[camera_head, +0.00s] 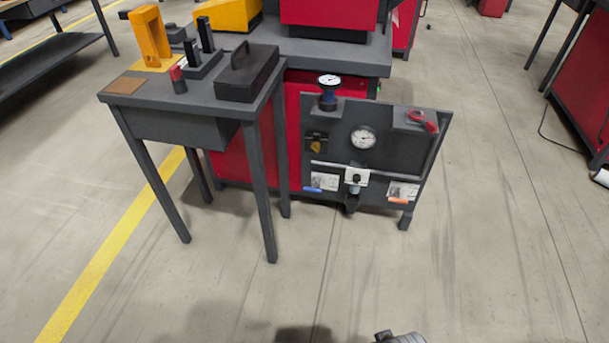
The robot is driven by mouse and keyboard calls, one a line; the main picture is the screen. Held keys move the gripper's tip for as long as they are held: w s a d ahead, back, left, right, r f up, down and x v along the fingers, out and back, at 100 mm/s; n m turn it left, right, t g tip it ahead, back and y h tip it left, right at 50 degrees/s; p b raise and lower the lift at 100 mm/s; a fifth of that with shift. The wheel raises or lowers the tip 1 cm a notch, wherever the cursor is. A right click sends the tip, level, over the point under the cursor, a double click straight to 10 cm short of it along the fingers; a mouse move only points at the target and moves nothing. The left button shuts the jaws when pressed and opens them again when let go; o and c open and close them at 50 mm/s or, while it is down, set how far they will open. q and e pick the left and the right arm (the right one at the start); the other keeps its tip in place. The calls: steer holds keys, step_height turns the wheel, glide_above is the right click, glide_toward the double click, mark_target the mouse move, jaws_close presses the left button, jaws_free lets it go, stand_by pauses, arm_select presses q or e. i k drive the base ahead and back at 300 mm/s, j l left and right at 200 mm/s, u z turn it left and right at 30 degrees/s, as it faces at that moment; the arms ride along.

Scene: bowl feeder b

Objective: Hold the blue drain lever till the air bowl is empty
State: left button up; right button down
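The blue lever (313,189) is at the lower left of the dark panel, beside a white label. The air bowl (351,202) appears to be the small dark cup hanging at the panel's lower middle, under a white fitting (355,176). Its contents are too small to make out. Neither gripper's fingers show. A small grey piece, probably of my own arm, shows at the bottom edge right of centre. Nothing touches the lever.
The panel (332,135) also has a round gauge (363,138), a yellow knob (316,146), an orange lever (398,200) and a red item (423,120). A dark table (139,109) with a black handled box (247,74) stands left. The floor in front is clear.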

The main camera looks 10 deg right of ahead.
mark_target(314, 188)
steer(key=i+j, duration=0.15)
steer(key=j, duration=0.25)
steer(key=i+j+z, duration=0.1)
steer(key=j, duration=0.3)
steer(key=i+j, duration=0.2)
steer(key=j, duration=0.2)
steer(key=i+j, duration=0.1)
steer(key=j, duration=0.35)
steer(key=z, duration=0.05)
